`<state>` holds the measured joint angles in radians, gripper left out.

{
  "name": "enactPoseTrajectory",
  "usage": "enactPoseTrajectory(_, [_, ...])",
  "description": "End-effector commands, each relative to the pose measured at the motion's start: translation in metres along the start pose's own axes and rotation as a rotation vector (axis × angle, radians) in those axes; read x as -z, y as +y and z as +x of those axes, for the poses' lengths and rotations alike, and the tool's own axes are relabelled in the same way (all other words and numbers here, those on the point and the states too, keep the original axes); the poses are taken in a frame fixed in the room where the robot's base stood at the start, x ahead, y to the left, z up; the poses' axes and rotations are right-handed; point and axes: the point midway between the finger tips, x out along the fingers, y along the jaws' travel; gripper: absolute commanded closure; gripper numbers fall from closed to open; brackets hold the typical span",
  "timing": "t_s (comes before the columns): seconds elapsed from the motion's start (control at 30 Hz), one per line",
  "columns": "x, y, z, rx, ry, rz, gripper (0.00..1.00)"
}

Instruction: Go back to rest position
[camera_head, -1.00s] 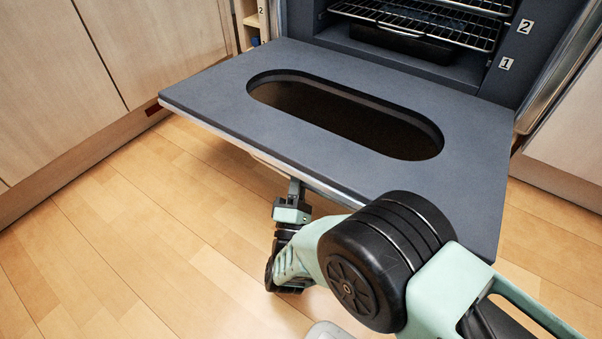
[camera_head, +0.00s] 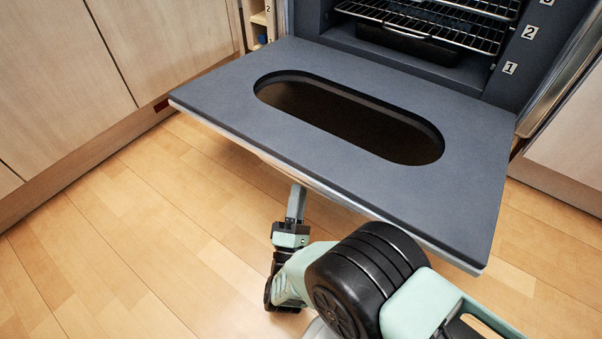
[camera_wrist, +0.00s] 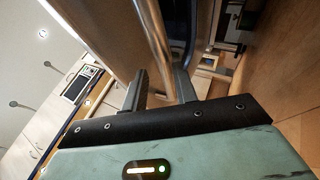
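The oven door (camera_head: 220,100) hangs open and lies about level in the head view, with its long oval window facing up. My gripper (camera_head: 297,190) is in front of and below the door's front edge, with a small visible gap. In the wrist view my gripper (camera_wrist: 160,76) has its two fingers apart, with nothing held between them. A metal bar, likely the door handle (camera_wrist: 154,32), runs down toward the gap between the fingertips. Whether it touches a finger is hard to tell, but it looks beyond them.
The oven cavity with wire racks (camera_head: 430,28) and a dark tray (camera_head: 405,44) is behind the door. Wooden cabinets (camera_head: 120,50) stand at the left, and another cabinet (camera_head: 570,150) at the right. The wooden floor (camera_head: 130,240) in front is clear.

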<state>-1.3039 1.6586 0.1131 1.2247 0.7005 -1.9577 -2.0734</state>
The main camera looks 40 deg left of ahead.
Motion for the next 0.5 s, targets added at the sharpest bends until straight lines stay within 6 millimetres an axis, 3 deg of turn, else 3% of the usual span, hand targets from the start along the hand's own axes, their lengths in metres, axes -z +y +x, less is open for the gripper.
enactPoseTrajectory(0.2, [0.001, 0.002, -0.021, 0.0, 0.001, 0.002, 0.71])
enactPoseTrajectory(0.5, [0.001, 0.0, -0.024, 0.0, 0.0, 0.001, 0.71])
